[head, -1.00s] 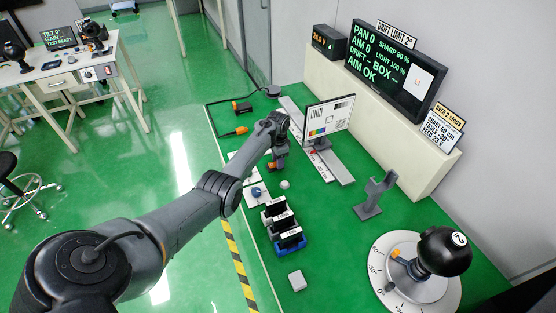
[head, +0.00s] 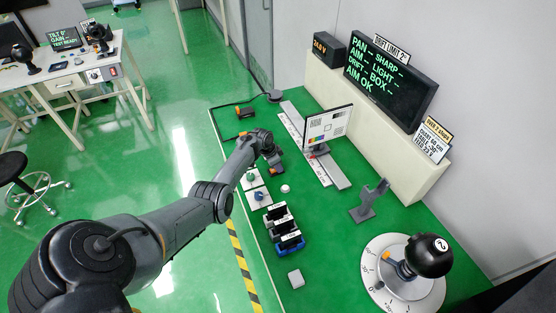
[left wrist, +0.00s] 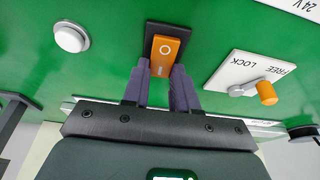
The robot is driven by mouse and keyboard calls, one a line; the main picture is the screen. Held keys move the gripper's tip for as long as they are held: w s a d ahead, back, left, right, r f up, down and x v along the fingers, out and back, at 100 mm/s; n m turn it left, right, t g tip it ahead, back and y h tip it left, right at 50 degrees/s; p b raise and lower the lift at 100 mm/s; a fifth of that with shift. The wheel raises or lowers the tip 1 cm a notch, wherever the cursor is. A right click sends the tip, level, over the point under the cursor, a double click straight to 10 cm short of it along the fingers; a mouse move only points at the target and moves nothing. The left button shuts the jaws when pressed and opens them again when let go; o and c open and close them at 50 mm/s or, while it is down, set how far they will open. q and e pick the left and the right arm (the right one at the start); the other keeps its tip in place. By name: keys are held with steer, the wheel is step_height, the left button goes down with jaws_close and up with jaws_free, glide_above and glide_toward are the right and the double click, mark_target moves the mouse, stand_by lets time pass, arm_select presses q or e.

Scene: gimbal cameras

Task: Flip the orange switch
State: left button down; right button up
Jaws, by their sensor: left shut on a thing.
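The orange switch (left wrist: 167,50) is a rocker marked O and I in a black housing, seen at the upper middle of the left wrist view. My left gripper (left wrist: 161,68) has its two dark fingers on either side of the switch's near end and is shut on it. In the head view my left gripper (head: 274,161) is low over the green table, left of the test chart. There the arm and gripper largely hide the switch. My right gripper is not in view.
A FREE/LOCK plate (left wrist: 250,80) with an orange-tipped lever is right of the switch, a white button (left wrist: 70,38) left. The test chart (head: 327,127), slotted blocks (head: 284,229), grey bracket (head: 369,201) and black ball on a dial (head: 429,256) stand nearby.

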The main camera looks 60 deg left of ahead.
arm_select(q)
steer(key=c, duration=0.9)
jaws_free()
steer(key=shift+s+r, duration=0.1)
steer(key=shift+r, duration=0.35)
steer(key=p+v, duration=0.4)
steer(key=v, duration=0.6)
steer(key=shift+s+f+p, duration=0.1)
steer(key=shift+p, duration=0.2)
